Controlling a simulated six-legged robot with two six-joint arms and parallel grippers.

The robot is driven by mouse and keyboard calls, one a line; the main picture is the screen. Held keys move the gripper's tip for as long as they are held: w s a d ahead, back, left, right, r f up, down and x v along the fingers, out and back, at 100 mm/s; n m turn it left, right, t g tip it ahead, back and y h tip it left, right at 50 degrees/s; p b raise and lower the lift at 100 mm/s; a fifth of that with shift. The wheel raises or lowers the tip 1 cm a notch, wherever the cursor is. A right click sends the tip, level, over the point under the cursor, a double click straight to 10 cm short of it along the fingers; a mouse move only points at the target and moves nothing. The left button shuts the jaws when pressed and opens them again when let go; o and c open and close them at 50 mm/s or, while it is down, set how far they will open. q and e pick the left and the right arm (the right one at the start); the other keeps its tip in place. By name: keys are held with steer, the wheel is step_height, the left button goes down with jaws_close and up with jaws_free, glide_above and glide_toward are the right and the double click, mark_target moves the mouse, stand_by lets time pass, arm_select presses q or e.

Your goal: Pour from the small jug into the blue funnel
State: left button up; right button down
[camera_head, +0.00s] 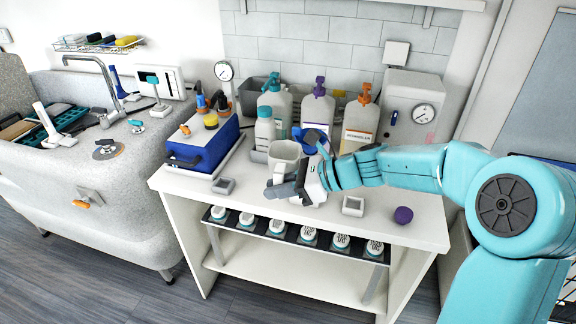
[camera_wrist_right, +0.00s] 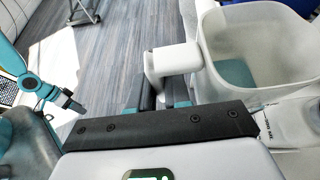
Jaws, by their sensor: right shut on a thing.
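The small white jug (camera_head: 285,154) is above the front part of the white table, to the left of my right wrist. My right gripper (camera_head: 283,188) is shut on its handle, which shows between the fingers in the right wrist view (camera_wrist_right: 172,62). The jug looks about upright, with teal liquid inside. A blue piece (camera_head: 317,134) shows just behind my right wrist, partly hidden; I cannot tell if it is the funnel. In the right wrist view, a teal arm with a dark gripper (camera_wrist_right: 73,104), apparently my left, hangs apart at the left; its jaws are unclear.
Pump bottles (camera_head: 318,105) stand behind the jug, with a blue box (camera_head: 205,142) to its left. A small grey tray (camera_head: 223,186), a white square dish (camera_head: 353,206) and a purple ball (camera_head: 403,215) lie along the table's front. White-capped jars (camera_head: 308,234) fill a shelf below.

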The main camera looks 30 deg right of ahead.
mark_target(296, 162)
steer(key=d+r+m+p, duration=0.1)
steer(key=r+p, duration=0.1)
steer(key=r, duration=0.1)
steer(key=d+r+m+p, duration=0.1)
steer(key=d+r+p, duration=0.1)
steer(key=d+r+m+p, duration=0.1)
steer(key=d+r+p, duration=0.1)
steer(key=r, duration=0.1)
steer(key=shift+w+r+m+g+y, duration=0.3)
steer(key=shift+g+y, duration=0.1)
steer(key=shift+a, duration=0.1)
stand_by(0.5)
steer(key=shift+r+m+p, duration=0.35)
steer(key=shift+m+p, duration=0.05)
steer(key=shift+p, duration=1.25)
steer(key=shift+r+y+p, duration=0.3)
steer(key=shift+p, duration=0.45)
steer(key=shift+r+m+p, duration=0.1)
steer(key=shift+m+p, duration=0.2)
steer(key=shift+p, duration=0.4)
